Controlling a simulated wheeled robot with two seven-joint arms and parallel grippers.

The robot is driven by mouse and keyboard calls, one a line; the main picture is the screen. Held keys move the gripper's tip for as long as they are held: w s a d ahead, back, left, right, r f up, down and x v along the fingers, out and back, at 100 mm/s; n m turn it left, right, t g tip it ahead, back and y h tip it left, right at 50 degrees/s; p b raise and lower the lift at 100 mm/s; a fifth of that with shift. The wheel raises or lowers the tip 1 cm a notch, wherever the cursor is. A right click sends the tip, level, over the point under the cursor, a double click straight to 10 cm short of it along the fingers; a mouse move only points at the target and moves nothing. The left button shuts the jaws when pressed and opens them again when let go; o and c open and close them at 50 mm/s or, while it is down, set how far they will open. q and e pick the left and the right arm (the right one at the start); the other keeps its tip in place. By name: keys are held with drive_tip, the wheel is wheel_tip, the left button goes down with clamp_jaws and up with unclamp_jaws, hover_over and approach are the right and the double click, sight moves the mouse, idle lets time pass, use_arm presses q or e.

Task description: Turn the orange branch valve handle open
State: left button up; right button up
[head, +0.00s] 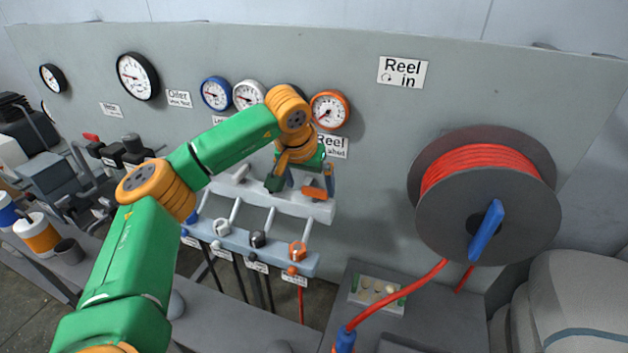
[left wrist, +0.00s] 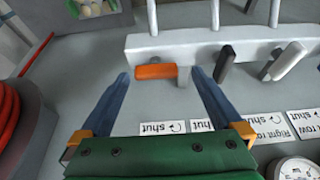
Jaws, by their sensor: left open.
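The orange branch valve handle (head: 314,192) sits at the right end of the pale manifold (head: 262,198). In the left wrist view the handle (left wrist: 156,71) lies lengthwise along the manifold (left wrist: 205,42), across the line of the branch pipes. My left gripper (head: 310,179) is open at the handle. In the left wrist view its two blue fingers (left wrist: 160,75) point toward the handle, one tip near each end, with nothing gripped. I cannot tell whether a finger touches it. My right gripper is in neither view.
A hose reel (head: 487,195) with red hose is on the panel at right. Gauges (head: 329,110) are above; a lower coupling rail (head: 245,242) is below.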

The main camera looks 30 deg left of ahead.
use_arm(q)
drive_tip(key=shift+w+f, duration=0.1)
drive_tip(key=shift+f, duration=0.3)
drive_tip(key=shift+w+d+f, duration=0.2)
drive_tip(key=shift+w+f, duration=0.35)
drive_tip(key=shift+w, duration=0.3)
drive_tip(key=shift+s+a+r, duration=0.1)
drive_tip(key=shift+s, duration=0.05)
drive_tip(key=c, duration=1.2)
drive_tip(key=shift+c, duration=0.2)
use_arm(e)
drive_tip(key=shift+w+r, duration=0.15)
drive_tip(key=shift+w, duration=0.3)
